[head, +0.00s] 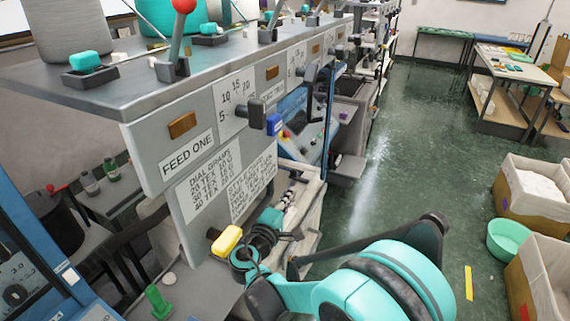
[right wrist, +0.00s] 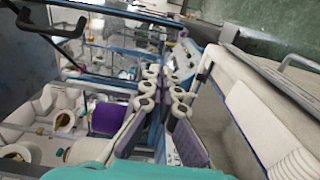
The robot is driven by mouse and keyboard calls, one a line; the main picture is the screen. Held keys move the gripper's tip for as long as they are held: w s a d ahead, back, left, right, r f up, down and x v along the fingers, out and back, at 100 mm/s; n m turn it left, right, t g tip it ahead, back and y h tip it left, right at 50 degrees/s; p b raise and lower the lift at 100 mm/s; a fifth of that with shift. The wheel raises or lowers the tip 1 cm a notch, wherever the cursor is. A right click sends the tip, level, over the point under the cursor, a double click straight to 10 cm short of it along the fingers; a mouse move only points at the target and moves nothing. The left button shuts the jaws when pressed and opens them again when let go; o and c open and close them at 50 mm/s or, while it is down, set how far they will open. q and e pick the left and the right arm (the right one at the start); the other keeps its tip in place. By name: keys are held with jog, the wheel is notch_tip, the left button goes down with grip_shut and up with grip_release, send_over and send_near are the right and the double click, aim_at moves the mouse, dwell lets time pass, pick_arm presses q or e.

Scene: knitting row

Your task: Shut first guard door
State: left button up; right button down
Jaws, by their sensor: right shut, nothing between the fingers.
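A blue-framed panel (head: 286,103) with a dark bar handle (head: 310,103) stands beyond the FEED ONE panel in the head view. It may be a guard door, but I cannot tell which one or how far it is open. Blue frame bars (right wrist: 120,88) and a dark handle (right wrist: 52,24) show in the right wrist view. My right gripper (head: 287,202) is low beside the machine, below the lettered panels and on the near side of the blue frame. Its fingers (right wrist: 165,85) are together with nothing between them, and they look clear of the handle. My left gripper is not in view.
The FEED ONE panel (head: 172,125) and the machine's shelf (head: 130,85), with a red-knobbed lever (head: 182,35), overhang on the left. A yellow block (head: 227,241) is close to my right gripper. The green floor aisle (head: 400,150) is open; bins (head: 535,205) stand at right.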

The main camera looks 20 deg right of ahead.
jog(key=b, duration=0.2)
send_near(319, 165)
jog(key=w+a+x, duration=0.1)
jog(key=x, duration=0.4)
jog(key=shift+s+d+b, duration=0.2)
jog(key=shift+d+b, duration=0.1)
jog(key=shift+d, duration=0.5)
jog(key=shift+d, duration=0.1)
